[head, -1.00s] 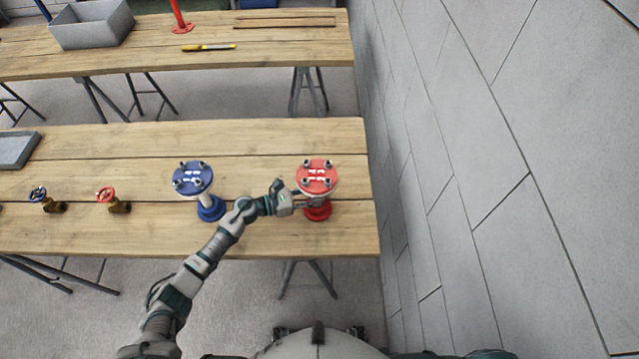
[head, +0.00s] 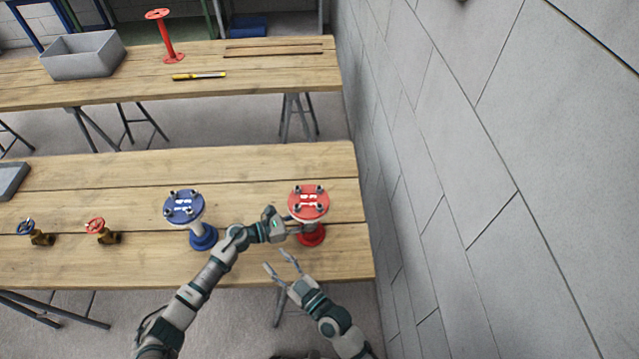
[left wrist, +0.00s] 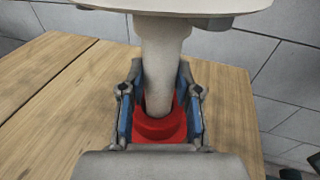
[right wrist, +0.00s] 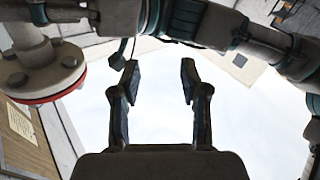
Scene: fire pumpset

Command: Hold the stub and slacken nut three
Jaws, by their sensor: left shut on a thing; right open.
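The red stub (head: 309,204) stands upright near the right end of the near table. Its round top flange carries several nuts and white markings too small to read surely. My left gripper (head: 290,226) reaches it from the left and is shut around its pale neck, below the flange. In the left wrist view the neck (left wrist: 162,65) stands between the fingers above the red base (left wrist: 160,128). The right wrist view shows a flange (right wrist: 38,70) with nuts at the upper left.
A blue stub (head: 184,207) stands left of my left gripper. Two small valves, one with a red handwheel (head: 96,225), lie further left. A grey block wall (head: 450,180) closes the right side. The far table holds a grey bin (head: 83,56) and a yellow tool (head: 200,75).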

